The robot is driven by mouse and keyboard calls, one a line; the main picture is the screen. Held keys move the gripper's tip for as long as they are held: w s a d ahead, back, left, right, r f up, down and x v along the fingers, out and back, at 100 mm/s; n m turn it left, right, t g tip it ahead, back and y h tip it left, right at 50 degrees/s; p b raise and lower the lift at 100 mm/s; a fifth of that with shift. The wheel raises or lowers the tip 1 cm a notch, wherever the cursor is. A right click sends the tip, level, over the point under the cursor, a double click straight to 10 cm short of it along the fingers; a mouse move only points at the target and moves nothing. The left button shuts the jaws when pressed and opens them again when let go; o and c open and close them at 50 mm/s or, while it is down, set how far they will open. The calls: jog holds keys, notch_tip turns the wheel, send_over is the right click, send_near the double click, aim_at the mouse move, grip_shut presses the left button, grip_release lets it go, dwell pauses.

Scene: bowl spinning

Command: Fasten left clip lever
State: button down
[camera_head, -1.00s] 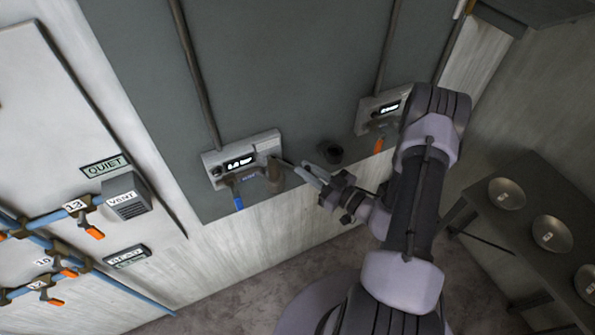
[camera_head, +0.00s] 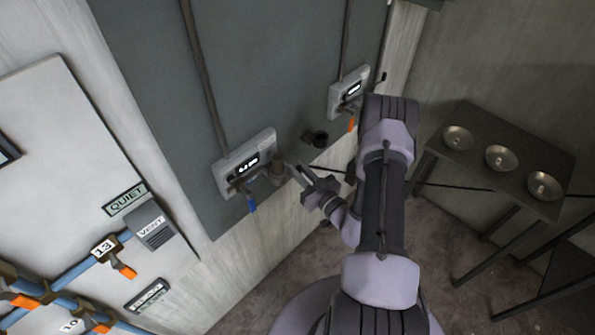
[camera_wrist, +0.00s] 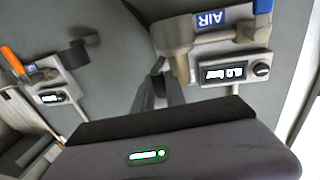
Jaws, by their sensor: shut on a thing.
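The left grey unit (camera_head: 228,176) on the dark wall panel has a lit display, a blue-handled valve lever (camera_head: 251,205) and a brownish round fitting (camera_head: 277,171). In the wrist view this fitting (camera_wrist: 173,36) is at the top, beside a blue AIR label (camera_wrist: 209,19). My gripper (camera_head: 296,172) is just right of the fitting. In the wrist view my gripper's fingers (camera_wrist: 158,75) are close together at the fitting's side. They are shut on a small part there, apparently the left clip lever, which the fingers mostly hide. I cannot tell the lever's angle.
A second unit (camera_head: 341,91) with an orange handle sits further right. A dark cup-like holder (camera_head: 315,138) is between the units. A table (camera_head: 463,111) with metal bowls stands at right. Pipes and orange-handled valves (camera_head: 123,270) are at left.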

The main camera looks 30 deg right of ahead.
dwell(0.4)
jog(key=c, duration=1.4)
grip_release()
jog(key=shift+a, duration=0.1)
jog(key=shift+o, duration=0.2)
jog(key=s+d, duration=0.1)
jog(key=s, duration=1.6)
jog(key=shift+s+b, duration=0.2)
jog(key=shift+b, duration=0.1)
jog(key=shift+d, duration=0.1)
